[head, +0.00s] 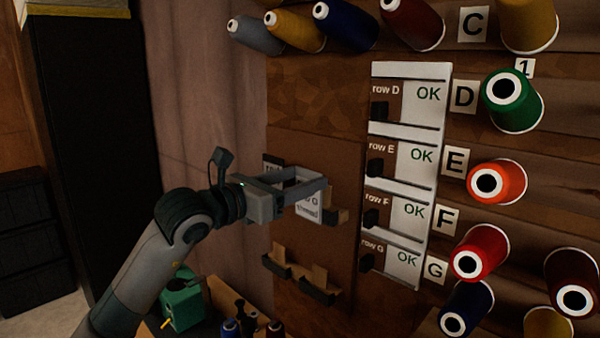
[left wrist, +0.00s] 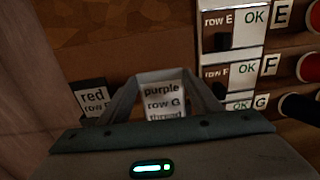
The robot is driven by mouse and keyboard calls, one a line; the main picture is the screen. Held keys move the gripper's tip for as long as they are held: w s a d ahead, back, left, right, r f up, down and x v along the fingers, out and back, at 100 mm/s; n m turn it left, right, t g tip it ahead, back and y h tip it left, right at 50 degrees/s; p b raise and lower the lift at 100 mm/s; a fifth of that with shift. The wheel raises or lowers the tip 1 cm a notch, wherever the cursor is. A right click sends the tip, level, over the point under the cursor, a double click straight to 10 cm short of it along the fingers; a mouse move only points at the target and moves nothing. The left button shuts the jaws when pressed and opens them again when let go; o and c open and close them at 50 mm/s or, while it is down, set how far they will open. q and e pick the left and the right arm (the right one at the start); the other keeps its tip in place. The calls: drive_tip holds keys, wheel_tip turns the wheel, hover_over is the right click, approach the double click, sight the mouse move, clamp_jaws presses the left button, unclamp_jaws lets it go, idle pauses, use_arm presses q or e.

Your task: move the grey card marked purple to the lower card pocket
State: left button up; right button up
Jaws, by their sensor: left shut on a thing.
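The card marked purple (left wrist: 164,102) shows its pale face with "purple row G thread" in the left wrist view, between my fingers. In the head view the same card (head: 308,209) is partly covered by my fingers. My left gripper (head: 318,187) is shut on it, in front of the brown board. An upper pocket ledge (head: 336,216) shows just right of the card; I cannot tell whether the card touches it. Lower on the board are two dark card pockets, a left one (head: 276,267) and a right one (head: 316,292), each with a tan backing piece. My right gripper is out of view.
A card marked red (left wrist: 95,100) is left of my fingers. A white row panel (head: 411,130) with OK labels and dark knobs stands to the right, with thread spools (head: 497,182) beyond. A green object (head: 183,303) and small spools are below my arm.

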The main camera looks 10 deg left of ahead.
use_arm(q)
drive_tip(key=w+a+f+b, duration=0.1)
drive_tip(key=w+a+f, duration=0.9)
drive_tip(key=f, duration=0.2)
drive_tip(key=shift+f, duration=0.15)
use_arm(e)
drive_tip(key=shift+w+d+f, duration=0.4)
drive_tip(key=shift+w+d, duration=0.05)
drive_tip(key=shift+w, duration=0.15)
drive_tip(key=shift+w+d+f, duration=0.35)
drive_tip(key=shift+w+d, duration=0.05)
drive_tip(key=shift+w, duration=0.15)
use_arm(q)
drive_tip(key=shift+w+f, duration=0.1)
drive_tip(key=shift+f, duration=0.05)
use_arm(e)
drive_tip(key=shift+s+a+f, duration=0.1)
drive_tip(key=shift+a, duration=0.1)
